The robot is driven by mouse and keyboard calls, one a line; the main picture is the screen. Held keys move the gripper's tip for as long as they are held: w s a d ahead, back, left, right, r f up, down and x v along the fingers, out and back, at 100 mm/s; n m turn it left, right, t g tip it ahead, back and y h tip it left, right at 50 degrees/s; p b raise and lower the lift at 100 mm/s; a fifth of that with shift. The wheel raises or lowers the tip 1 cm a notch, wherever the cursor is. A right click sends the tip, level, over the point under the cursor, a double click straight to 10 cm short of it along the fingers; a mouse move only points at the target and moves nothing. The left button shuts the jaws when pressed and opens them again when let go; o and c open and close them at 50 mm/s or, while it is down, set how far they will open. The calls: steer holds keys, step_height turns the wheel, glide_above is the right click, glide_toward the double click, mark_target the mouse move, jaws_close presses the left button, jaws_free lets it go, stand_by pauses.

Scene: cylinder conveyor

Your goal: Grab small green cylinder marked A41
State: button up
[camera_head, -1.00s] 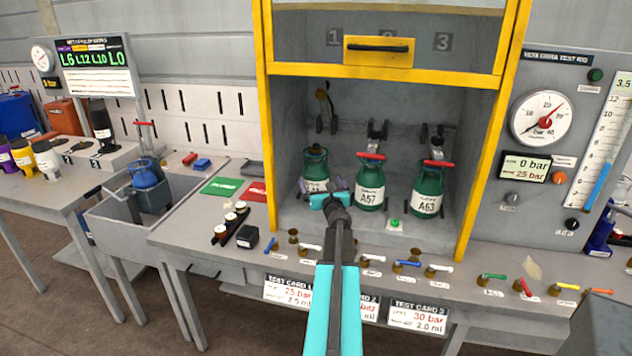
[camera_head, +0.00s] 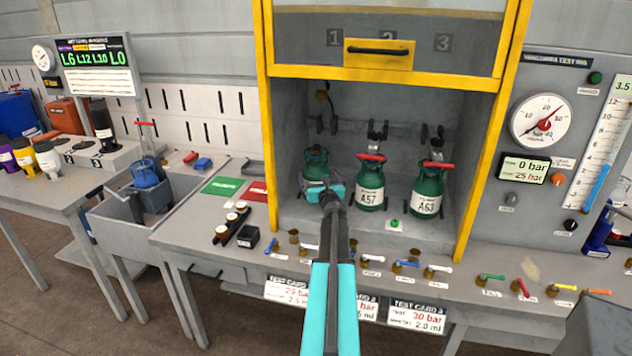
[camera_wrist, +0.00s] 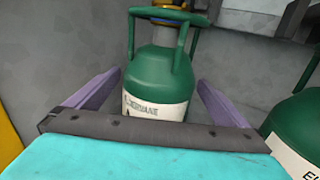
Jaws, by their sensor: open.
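A small green cylinder (camera_head: 316,166) stands upright at the left place inside the yellow-framed cabinet. In the head view my gripper (camera_head: 324,188) covers its lower part. In the wrist view the cylinder (camera_wrist: 158,80) stands between the two purple fingers of my gripper (camera_wrist: 160,98), which are open with a gap on each side. Its white label is partly hidden behind the gripper body, so its full mark cannot be read. Two more green cylinders stand to the right: one marked A57 (camera_head: 370,183) and one marked A63 (camera_head: 428,190).
The yellow cabinet frame (camera_head: 268,120) rises close to the left of the cylinder. Small coloured valve handles (camera_head: 405,264) line the bench front. A grey sink (camera_head: 130,222) is at the left.

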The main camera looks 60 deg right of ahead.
mark_target(318, 151)
stand_by(0.3)
steer(key=c, duration=1.7)
steer(key=shift+r, duration=0.25)
steer(key=c, duration=0.3)
steer(key=shift+f, duration=0.1)
steer(key=shift+r+p, duration=0.95)
steer(key=shift+r, duration=4.05)
